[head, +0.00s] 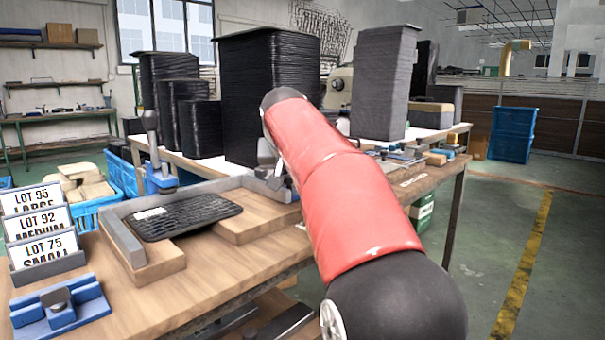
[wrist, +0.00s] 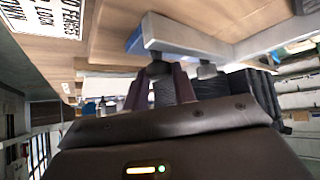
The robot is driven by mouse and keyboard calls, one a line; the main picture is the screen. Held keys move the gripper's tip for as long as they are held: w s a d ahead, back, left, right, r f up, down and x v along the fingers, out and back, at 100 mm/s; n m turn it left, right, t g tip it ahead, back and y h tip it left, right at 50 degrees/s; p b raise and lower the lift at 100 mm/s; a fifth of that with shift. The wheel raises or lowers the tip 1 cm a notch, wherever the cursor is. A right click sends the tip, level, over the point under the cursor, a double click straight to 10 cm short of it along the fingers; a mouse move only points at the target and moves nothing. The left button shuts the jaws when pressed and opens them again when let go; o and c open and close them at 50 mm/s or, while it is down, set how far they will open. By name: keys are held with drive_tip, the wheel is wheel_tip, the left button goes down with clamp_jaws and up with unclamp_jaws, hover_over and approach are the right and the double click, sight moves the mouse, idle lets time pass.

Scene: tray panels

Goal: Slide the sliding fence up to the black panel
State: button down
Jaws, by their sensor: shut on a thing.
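The black panel (head: 185,215) lies flat on the wooden bench, a dark ribbed sheet with a grey rail (head: 165,197) along its back and a grey bar (head: 122,240) at its left. My gripper (head: 268,165) is at the panel's back right, partly hidden behind my red arm. It is shut on a small dark part that appears to belong to the sliding fence (head: 256,186), mostly hidden there. In the wrist view my gripper (wrist: 160,85) has its fingers below a long grey bar (wrist: 195,40) with a blue face.
Lot signs (head: 40,235) and a blue fixture (head: 58,308) stand at the bench's left. Tall dark stacks (head: 262,90) stand on a table behind. Bare wood (head: 215,255) lies in front of the panel.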

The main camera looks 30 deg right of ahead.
drive_tip(key=s+a, duration=0.1)
drive_tip(key=a, duration=0.2)
drive_tip(key=s+a, duration=0.1)
drive_tip(key=a, duration=0.2)
drive_tip(key=s+a, duration=0.1)
drive_tip(key=a, duration=0.2)
drive_tip(key=shift+s+a+b, duration=0.15)
drive_tip(key=shift+s+b, duration=0.05)
drive_tip(key=shift+b, duration=0.1)
drive_tip(key=c, duration=1.1)
unclamp_jaws()
drive_tip(key=shift+c, duration=0.2)
drive_tip(key=p+v, duration=0.1)
drive_tip(key=v, duration=0.6)
drive_tip(key=shift+s+a+r, duration=0.15)
drive_tip(key=shift+s+r, duration=0.1)
drive_tip(key=shift+r, duration=0.05)
